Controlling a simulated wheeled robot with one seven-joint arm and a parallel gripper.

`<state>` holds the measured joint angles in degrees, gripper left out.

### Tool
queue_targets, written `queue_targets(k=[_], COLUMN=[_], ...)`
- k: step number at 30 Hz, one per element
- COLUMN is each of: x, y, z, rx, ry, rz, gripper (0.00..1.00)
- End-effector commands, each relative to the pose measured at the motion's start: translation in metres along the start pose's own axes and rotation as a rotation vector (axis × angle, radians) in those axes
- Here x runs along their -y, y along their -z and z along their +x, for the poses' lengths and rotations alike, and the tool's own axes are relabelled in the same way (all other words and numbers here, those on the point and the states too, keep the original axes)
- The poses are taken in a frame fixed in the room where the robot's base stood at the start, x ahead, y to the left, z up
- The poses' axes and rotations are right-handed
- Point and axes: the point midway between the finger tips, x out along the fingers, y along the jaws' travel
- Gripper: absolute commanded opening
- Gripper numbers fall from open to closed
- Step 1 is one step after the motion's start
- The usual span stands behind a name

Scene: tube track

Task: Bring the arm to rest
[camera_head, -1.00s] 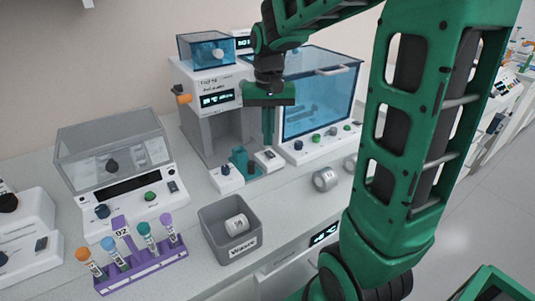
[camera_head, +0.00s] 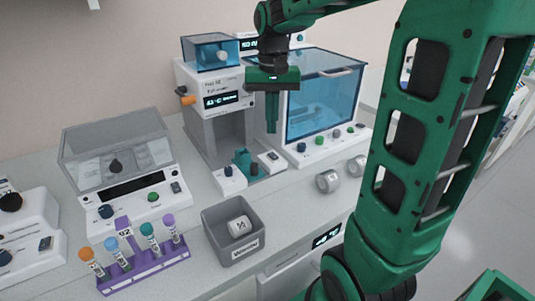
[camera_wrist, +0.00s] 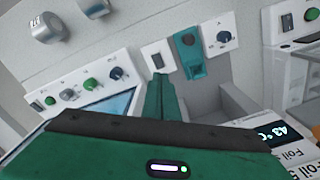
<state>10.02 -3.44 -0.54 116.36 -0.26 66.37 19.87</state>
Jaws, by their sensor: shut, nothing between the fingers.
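My gripper (camera_head: 272,130) is green, points down and hangs in the air in front of the white sealing machine (camera_head: 215,100) and the blue-windowed cabinet (camera_head: 325,100). Its fingers are together with nothing between them. In the wrist view, the shut fingers (camera_wrist: 162,100) point towards a white switch panel (camera_wrist: 158,58) and a small teal holder (camera_wrist: 189,55), apart from both. The same teal holder (camera_head: 243,160) stands on the machine's base in the head view, below and left of the fingertips.
A grey bin (camera_head: 235,232) with a white roll stands at the counter's front. A purple rack (camera_head: 145,265) holds several capped tubes. A clear-lidded device (camera_head: 120,165) stands at left. Two metallic rolls (camera_head: 328,181) lie right of the bin. Bare counter lies between them.

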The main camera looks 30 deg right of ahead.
Motion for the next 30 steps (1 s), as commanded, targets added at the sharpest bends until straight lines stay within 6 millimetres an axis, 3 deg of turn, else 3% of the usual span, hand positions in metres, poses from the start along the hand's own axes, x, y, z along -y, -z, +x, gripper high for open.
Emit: queue_targets(k=[8, 11, 14, 21, 25, 30], x=[-0.002, -0.015, -0.042, -0.116, -0.139, -0.153], y=[-0.002, -0.012, -0.036, -0.121, -0.158, -0.183], z=[0.000, 0.002, 0.007, 0.038, 0.057, 0.072], rx=[0.000, -0.003, -0.005, -0.003, 0.003, 0.007], ry=[0.000, -0.003, -0.008, -0.008, -0.001, 0.006], rz=[0.001, 0.007, 0.016, 0.032, 0.032, 0.030], gripper=[0.00, 0.00, 0.00, 0.00, 0.00, 0.00])
